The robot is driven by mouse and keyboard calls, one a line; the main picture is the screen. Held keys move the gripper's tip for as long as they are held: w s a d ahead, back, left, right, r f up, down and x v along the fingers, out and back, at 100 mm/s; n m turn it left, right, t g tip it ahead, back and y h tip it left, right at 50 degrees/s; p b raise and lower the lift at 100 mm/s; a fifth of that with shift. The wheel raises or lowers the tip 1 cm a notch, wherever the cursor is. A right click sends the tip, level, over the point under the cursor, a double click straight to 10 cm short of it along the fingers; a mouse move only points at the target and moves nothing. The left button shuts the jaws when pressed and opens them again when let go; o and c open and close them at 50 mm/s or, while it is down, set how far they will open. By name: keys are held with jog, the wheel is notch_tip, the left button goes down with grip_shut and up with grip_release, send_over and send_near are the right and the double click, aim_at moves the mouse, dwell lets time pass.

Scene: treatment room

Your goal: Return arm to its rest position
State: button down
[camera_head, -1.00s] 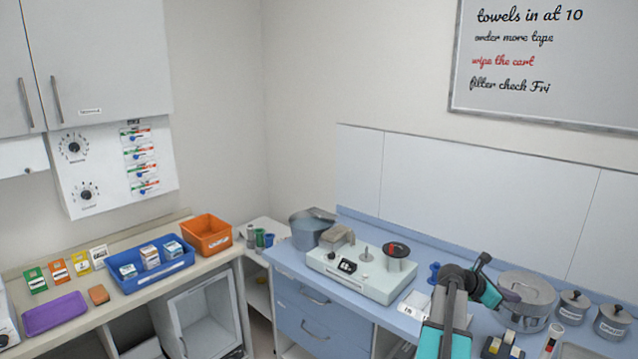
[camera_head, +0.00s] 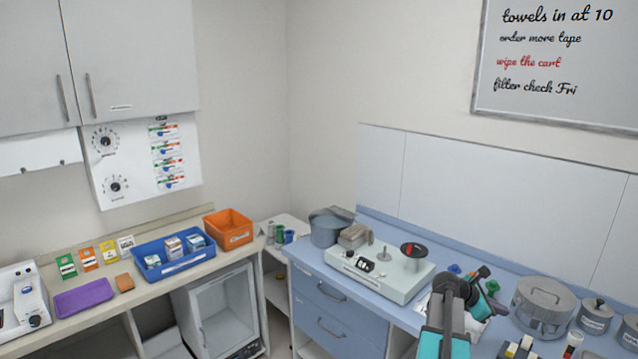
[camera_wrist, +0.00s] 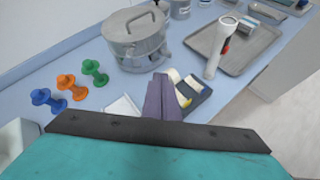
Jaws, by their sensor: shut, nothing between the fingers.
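My gripper (camera_wrist: 162,97) shows in the wrist view as two purple-grey fingers pressed together, with nothing between them. In the head view my arm rises from the bottom edge, bends at a dark joint, and reaches over the counter to the right of the pale centrifuge-like device (camera_head: 380,272). The fingertips are small and partly hidden there.
Blue, orange and green spool-shaped pieces (camera_wrist: 72,87) stand on the counter left of my fingers. Small lidded jars (camera_head: 595,317) stand at the right. The left counter holds a blue bin (camera_head: 172,262) and an orange bin (camera_head: 229,230).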

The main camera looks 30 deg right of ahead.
jog(key=w+a+f+m+t+y, duration=0.2)
jog(key=w+a+f, duration=0.4)
jog(key=a, duration=0.4)
jog(key=w+a+f+m+t+y, duration=0.1)
jog(key=w+a+f, duration=0.3)
jog(key=w+a, duration=0.55)
jog(key=w+a+f+m+t+y, duration=0.2)
jog(key=w+a+f, duration=0.35)
jog(key=a, duration=0.65)
jog(key=a+f+m+y, duration=0.2)
jog(key=a+f, duration=0.1)
jog(key=a, duration=1)
jog(key=a+f+m+y, duration=0.2)
jog(key=a, duration=1.2)
jog(key=a+f+m+y, duration=0.2)
jog(key=a+f, duration=0.1)
jog(key=a, duration=1)
jog(key=s+f+g+b, duration=0.3)
jog(key=s+f+b, duration=0.4)
jog(key=s+f, duration=0.5)
jog(key=s+f+g+b, duration=0.3)
jog(key=s+f+b, duration=0.3)
jog(key=s+f, duration=0.7)
notch_tip(320, 180, down, 7)
jog(key=shift+s+d+r+b, duration=0.1)
jog(key=shift+s+d+b, duration=0.15)
jog(key=shift+b, duration=0.15)
jog(key=c, duration=1.7)
grip_release()
